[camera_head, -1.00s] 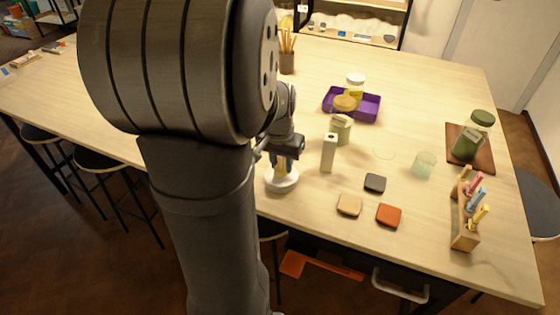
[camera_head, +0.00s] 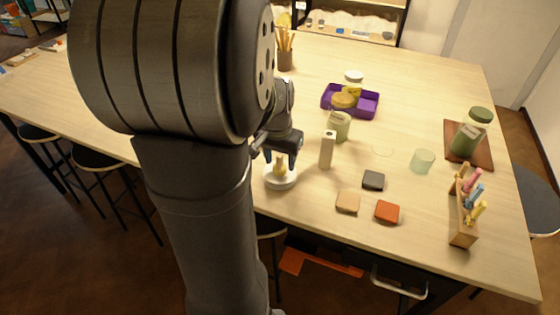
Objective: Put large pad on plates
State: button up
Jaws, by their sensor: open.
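A round white dish (camera_head: 281,180) stands on the table just right of my arm. A small pale yellow upright piece (camera_head: 280,167) stands in its middle. My gripper (camera_head: 280,156) is open just above the dish, with its dark fingers apart on either side of the yellow piece's top; I cannot tell whether they touch it. Three square pads lie flat to the right: dark grey (camera_head: 373,180), beige (camera_head: 347,202) and orange-red (camera_head: 387,212). They look similar in size, so I cannot tell which is the large one. No other plates are clear.
A pale upright block (camera_head: 327,149) and a green container (camera_head: 340,126) stand close right of my gripper. Behind are a purple tray (camera_head: 367,107) and a brush cup (camera_head: 285,60). A glass (camera_head: 422,161), wooden rack (camera_head: 462,222) and brown board (camera_head: 484,157) stand right.

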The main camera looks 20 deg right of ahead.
aim_at(278, 170)
notch_tip(278, 170, up, 11)
jog(key=s+a, duration=0.1)
dwell(0.4)
jog(key=f, duration=0.8)
jog(key=w+d+f, duration=0.1)
jog(key=f, duration=0.3)
jog(key=shift+w+r, duration=0.1)
jog(key=shift+r, duration=1.6)
